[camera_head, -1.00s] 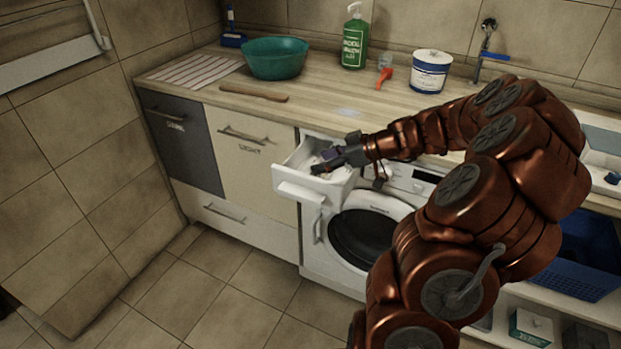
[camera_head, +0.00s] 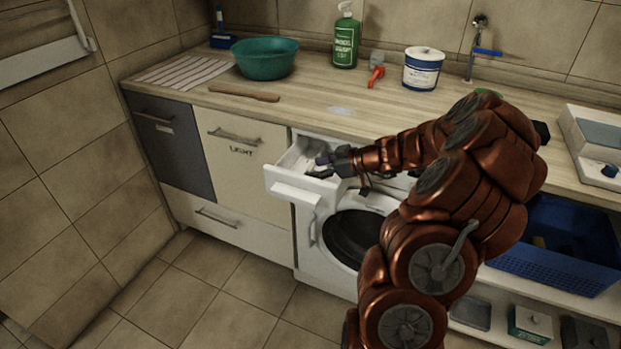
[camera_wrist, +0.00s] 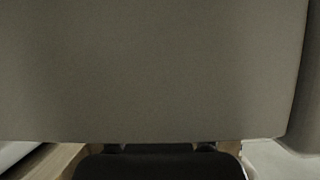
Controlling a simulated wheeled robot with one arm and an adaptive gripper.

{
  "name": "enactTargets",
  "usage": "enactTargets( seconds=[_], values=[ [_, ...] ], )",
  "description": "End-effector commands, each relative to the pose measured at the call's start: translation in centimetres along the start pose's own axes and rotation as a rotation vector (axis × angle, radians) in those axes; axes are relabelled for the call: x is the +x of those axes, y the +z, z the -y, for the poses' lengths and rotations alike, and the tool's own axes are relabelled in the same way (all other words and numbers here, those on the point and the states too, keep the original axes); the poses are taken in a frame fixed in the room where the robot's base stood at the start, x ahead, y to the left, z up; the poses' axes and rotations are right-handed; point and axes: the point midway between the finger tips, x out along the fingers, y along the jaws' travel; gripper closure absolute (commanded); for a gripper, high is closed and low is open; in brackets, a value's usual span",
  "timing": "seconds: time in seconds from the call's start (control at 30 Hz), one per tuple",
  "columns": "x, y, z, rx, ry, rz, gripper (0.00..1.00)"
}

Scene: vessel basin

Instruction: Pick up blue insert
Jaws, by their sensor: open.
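A white detergent drawer (camera_head: 278,180) is pulled out of the washing machine (camera_head: 318,262). My gripper (camera_head: 321,167) is over or partly inside the drawer, towards its right side, with its fingers apart. A small bluish-purple patch shows beside the fingers; I cannot tell whether it is the blue insert. The insert is not clearly visible in either view. In the wrist view a plain grey-brown surface (camera_wrist: 160,70) fills most of the picture at close range, above a dark part at the bottom edge.
The wooden counter (camera_head: 310,112) lies just behind the drawer. It carries a green basin (camera_head: 265,62), a soap bottle (camera_head: 345,40), a white-and-blue tub (camera_head: 422,70) and a red-handled item (camera_head: 376,76). A blue crate (camera_head: 560,262) stands on the shelf at right. The floor ahead is clear.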

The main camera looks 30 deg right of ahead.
Motion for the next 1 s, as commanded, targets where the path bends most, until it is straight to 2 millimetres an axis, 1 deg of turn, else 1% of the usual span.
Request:
enactTargets(
  seconds=[0.1,0.2,0.47,1.0],
  values=[
    [1.5,-0.1,0.0,0.001,0.0,0.001,0.35],
    [2.1,-0.1,0.0,-0.001,0.001,0.001,0.35],
    [2.4,-0.1,0.0,-0.001,0.002,0.0,0.35],
    [2.4,-0.1,0.0,-0.001,0.002,0.0,0.9]
  ],
)
